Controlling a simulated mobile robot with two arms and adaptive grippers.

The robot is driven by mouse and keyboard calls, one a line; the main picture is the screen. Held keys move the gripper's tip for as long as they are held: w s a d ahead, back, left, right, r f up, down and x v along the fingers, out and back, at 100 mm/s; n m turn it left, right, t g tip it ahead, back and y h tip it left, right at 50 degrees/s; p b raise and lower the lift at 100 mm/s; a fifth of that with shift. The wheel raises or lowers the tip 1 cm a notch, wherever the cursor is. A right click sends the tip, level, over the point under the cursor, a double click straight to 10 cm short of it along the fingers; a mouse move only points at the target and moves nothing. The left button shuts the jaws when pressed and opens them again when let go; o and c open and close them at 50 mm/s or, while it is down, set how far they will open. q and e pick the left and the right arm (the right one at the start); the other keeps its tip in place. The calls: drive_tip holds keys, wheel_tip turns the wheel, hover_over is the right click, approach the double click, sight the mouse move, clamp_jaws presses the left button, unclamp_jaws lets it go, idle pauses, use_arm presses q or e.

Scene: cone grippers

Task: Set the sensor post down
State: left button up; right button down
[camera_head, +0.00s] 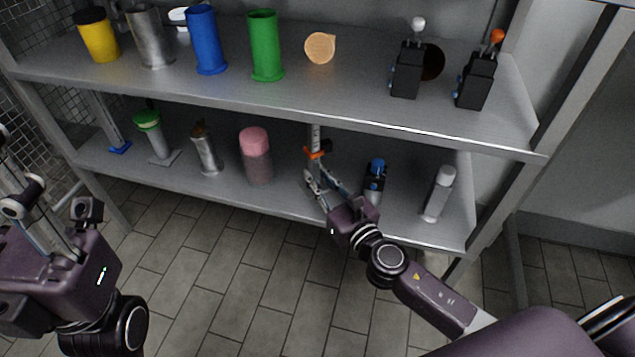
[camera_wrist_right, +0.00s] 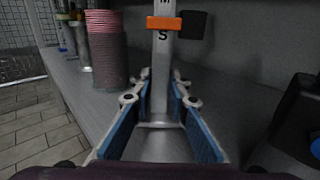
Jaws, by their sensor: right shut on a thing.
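The sensor post (camera_head: 316,134) is a slim grey upright post with an orange band and a small black block on its side. It is at the middle of the lower shelf (camera_head: 222,186). In the right wrist view the post (camera_wrist_right: 161,75) stands upright between the blue-padded fingers, with letters on its face. My right gripper (camera_head: 322,187) is shut on the post low down. The fingers hide part of its lower end, and I cannot tell whether it touches the shelf. My left gripper (camera_head: 22,192) is at the left edge, away from the shelf, its fingers partly cut off.
On the lower shelf a pink-topped jar (camera_head: 256,158) stands left of the post, and a blue-topped black device (camera_head: 375,180) and a white cylinder (camera_head: 438,194) stand right. The upper shelf (camera_head: 345,95) holds several containers and two black joystick boxes, overhanging my right gripper.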

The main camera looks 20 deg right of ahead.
drive_tip(key=shift+f, duration=0.1)
drive_tip(key=shift+f, duration=0.1)
drive_tip(key=c, duration=1.8)
unclamp_jaws()
drive_tip(key=shift+f, duration=0.1)
drive_tip(key=shift+c, duration=0.2)
